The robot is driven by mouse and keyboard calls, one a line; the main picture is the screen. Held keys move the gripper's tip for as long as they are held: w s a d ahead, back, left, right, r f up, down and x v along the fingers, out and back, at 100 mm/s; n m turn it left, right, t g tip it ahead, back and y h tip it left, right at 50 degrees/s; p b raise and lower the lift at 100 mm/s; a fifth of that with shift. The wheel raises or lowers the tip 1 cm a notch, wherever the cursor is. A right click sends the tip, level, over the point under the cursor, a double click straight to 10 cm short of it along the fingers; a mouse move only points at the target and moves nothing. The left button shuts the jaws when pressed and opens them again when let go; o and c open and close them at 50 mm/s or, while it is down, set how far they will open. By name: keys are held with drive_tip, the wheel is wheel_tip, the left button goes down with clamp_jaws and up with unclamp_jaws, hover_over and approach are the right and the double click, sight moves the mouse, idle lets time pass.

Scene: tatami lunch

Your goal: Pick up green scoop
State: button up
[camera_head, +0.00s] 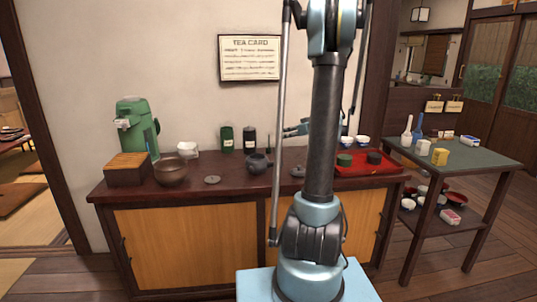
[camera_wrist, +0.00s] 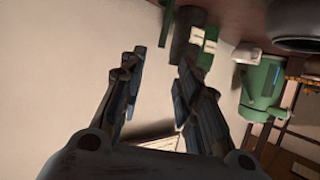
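I cannot pick out a green scoop with certainty in either view. My gripper (camera_wrist: 162,60) is open, with its two fingers apart and nothing visible between them. In the head view part of it (camera_head: 297,130) shows just left of my arm, over the back of the counter. A green canister (camera_head: 227,139) and a black canister (camera_head: 249,139) stand at the back of the counter. In the wrist view a dark canister (camera_wrist: 187,32) and a green canister (camera_wrist: 208,47) appear beyond the fingertips, seen tilted.
The counter (camera_head: 145,192) also holds a green dispenser (camera_head: 137,130), a brown bowl (camera_head: 172,173) and a dark teapot (camera_head: 257,164). A red tray (camera_head: 350,170) is at right. A side table (camera_head: 480,152) carries a white scoop-like item (camera_head: 407,132), a blue one (camera_head: 419,132) and cups.

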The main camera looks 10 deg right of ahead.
hover_over(269, 150)
drive_tip(key=s+d, duration=0.3)
wheel_tip(269, 150, down, 4)
drive_tip(key=shift+x, duration=2.7)
drive_tip(key=shift+s+a+r, duration=0.1)
clamp_jaws()
